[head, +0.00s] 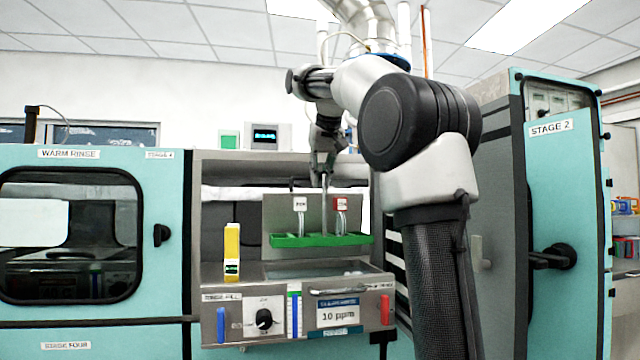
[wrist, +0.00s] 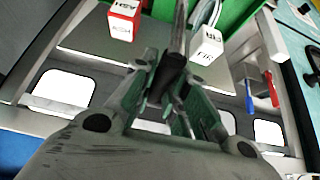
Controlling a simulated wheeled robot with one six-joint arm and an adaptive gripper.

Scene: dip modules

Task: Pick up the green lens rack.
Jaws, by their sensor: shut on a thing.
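The green lens rack (head: 290,241) is a shallow green tray with an upright metal stem in its middle. It appears level, in front of the grey back panel and above the counter of the rinse station. My gripper (head: 325,172) is above it, with its fingers shut on the stem. In the wrist view my gripper (wrist: 172,88) pinches the grey stem, and part of the green rack (wrist: 255,12) shows at the top. Whether the rack touches anything below is unclear.
A yellow bottle (head: 232,250) stands at the left of the counter. The station's front panel has a black knob (head: 264,318) and a 10 ppm display (head: 338,313). Teal cabinets stand left (head: 100,165) and right (head: 565,200). A grey panel (head: 282,212) is close behind the rack.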

